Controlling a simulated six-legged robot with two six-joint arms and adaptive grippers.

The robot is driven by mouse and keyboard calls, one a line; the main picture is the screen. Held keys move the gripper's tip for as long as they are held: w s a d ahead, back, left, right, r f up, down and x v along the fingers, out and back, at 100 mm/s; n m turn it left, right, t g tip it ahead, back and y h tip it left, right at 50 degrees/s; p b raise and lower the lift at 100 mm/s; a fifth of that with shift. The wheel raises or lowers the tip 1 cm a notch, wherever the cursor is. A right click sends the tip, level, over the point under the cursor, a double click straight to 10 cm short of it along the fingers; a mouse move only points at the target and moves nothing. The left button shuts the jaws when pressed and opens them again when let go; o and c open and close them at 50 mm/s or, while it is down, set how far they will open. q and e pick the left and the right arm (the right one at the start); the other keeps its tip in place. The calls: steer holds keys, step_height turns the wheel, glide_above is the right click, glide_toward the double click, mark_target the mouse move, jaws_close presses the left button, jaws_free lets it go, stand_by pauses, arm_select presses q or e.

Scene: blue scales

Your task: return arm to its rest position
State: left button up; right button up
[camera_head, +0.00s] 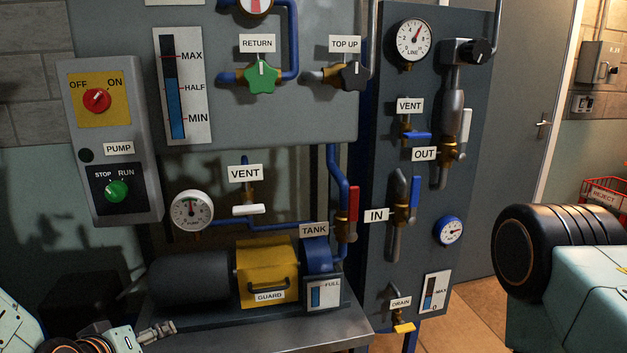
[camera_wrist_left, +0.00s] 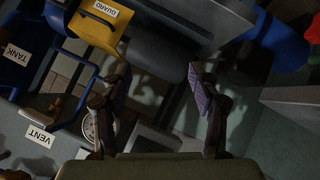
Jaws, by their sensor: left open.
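My left gripper (camera_head: 157,332) is low at the left of the head view, in front of the pump bench. In the left wrist view its two fingers (camera_wrist_left: 159,84) are spread apart with nothing between them. Behind the fingers that view shows the yellow guard (camera_wrist_left: 98,24) and the dark motor body beside it. Part of my left arm shows in the bottom left corner of the head view. A mint and black part of my right arm shows at the right edge, and its gripper is out of view.
The pump unit with its yellow guard (camera_head: 268,268) sits on a grey bench (camera_head: 325,331). A control box (camera_head: 112,145) and a panel (camera_head: 425,190) with valves and gauges stand behind. A red crate (camera_head: 604,190) is at the far right. Tiled floor (camera_head: 475,312) lies right of the panel.

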arm_select(q)
steer(key=s+d+f+m+g, duration=0.2)
steer(key=s+f+g, duration=0.1)
steer(key=s+f, duration=0.4)
steer(key=s+d+f+m+g, duration=0.2)
steer(key=s+f+g, duration=0.2)
steer(key=s, duration=0.9)
steer(key=s+d+f+m+g, duration=0.1)
steer(key=s+f+m+g, duration=0.1)
steer(key=s+f, duration=0.8)
steer(key=shift+d+f+g, duration=0.15)
steer(key=shift+d+g, duration=0.25)
steer(key=shift+g, duration=0.3)
steer(key=shift+o, duration=0.3)
